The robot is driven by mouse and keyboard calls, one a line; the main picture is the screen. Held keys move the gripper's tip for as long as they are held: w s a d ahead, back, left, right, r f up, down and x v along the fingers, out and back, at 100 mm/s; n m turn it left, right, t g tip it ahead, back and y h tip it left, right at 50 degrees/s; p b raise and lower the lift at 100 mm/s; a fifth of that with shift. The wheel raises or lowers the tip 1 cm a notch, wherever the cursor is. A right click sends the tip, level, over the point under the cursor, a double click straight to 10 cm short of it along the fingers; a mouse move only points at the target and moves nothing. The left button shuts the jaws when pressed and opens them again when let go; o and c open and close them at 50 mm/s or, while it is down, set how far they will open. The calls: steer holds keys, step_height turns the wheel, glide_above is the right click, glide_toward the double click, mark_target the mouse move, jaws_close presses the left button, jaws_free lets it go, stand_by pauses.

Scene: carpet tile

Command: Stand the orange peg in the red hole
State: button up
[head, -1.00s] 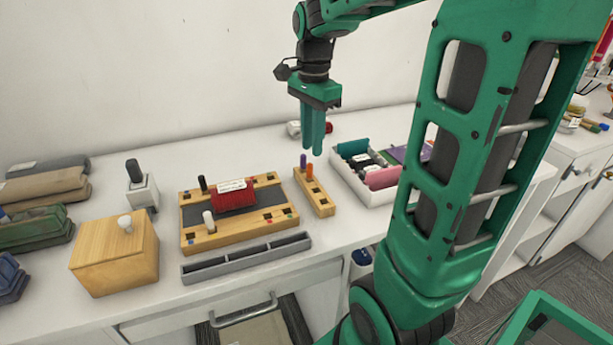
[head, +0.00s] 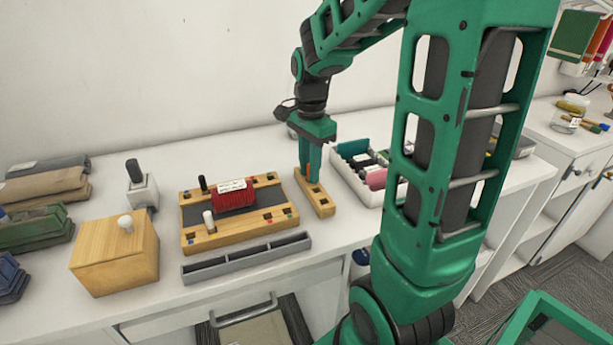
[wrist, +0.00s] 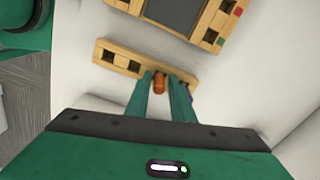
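The orange peg (wrist: 159,85) stands upright in a small wooden block (wrist: 125,58), between my gripper's two fingers in the wrist view. The fingers look open, with slim gaps beside the peg. A purple peg shows barely behind the right finger. The wooden board (head: 245,231) left of the block has dark square holes with small coloured marks. A red mark (wrist: 238,11) shows near its corner in the wrist view.
The board carries a red bundle (head: 236,197), a black peg (head: 203,185) and a white peg (head: 209,221). A grey divided tray (head: 247,258) lies in front. A white bin (head: 367,193) with several items stands right of the block. A wooden box (head: 115,262) is left.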

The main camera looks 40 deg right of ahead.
jaws_close()
steer(key=shift+r, duration=0.15)
